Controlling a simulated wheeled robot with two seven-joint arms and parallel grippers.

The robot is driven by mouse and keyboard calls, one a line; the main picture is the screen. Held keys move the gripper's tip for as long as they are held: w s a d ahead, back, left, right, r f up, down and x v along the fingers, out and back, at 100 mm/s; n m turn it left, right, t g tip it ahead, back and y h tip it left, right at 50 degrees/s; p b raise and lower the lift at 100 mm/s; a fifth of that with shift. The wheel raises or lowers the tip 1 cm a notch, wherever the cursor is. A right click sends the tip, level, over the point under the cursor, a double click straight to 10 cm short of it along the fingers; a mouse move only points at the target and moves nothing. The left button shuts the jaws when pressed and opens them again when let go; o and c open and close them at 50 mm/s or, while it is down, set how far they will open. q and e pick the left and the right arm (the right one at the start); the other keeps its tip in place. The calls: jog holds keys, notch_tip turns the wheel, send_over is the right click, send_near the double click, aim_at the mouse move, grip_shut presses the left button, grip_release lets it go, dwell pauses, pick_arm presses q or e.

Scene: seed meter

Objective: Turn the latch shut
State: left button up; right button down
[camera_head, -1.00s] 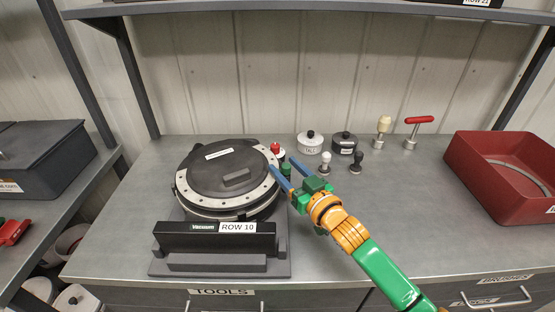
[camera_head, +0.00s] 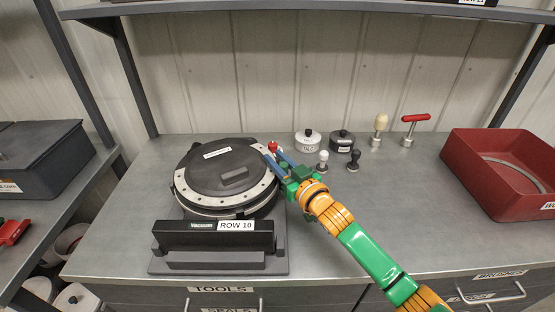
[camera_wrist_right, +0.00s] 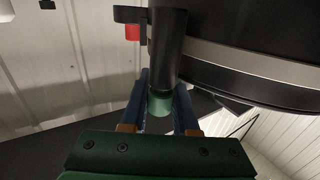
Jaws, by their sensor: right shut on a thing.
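The seed meter (camera_head: 228,180) is a round black housing with a pale dotted rim, standing on a dark base. Its latch sits at the right side of the rim, with a red knob (camera_head: 273,147) showing just beyond my fingertips. In the right wrist view the latch is a dark cylinder (camera_wrist_right: 168,50) with a green end (camera_wrist_right: 160,103), and a red piece (camera_wrist_right: 132,33) hangs from a bracket beside it. My right gripper (camera_head: 274,156) has its blue fingers on both sides of the green-ended cylinder, shut on it. The fingers partly hide the latch in the head view. My left gripper is out of view.
White and black lidded pots (camera_head: 308,141) and small knobbed tools (camera_head: 323,161) stand right of the gripper. A red bin (camera_head: 500,205) is at the right. A shelf (camera_head: 300,8) runs overhead. The bench front right of the meter is clear beneath my arm.

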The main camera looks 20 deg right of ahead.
jog(key=shift+a+r+n+g+y, duration=0.15)
jog(key=shift+n+g+y, duration=0.25)
jog(key=shift+n+y, duration=0.65)
jog(key=shift+a+n+g+y, duration=0.3)
jog(key=shift+n+g+y, duration=0.2)
jog(key=shift+y, duration=0.65)
jog(key=c, duration=0.7)
grip_release()
jog(key=shift+s+d, duration=0.1)
jog(key=shift+o, duration=0.2)
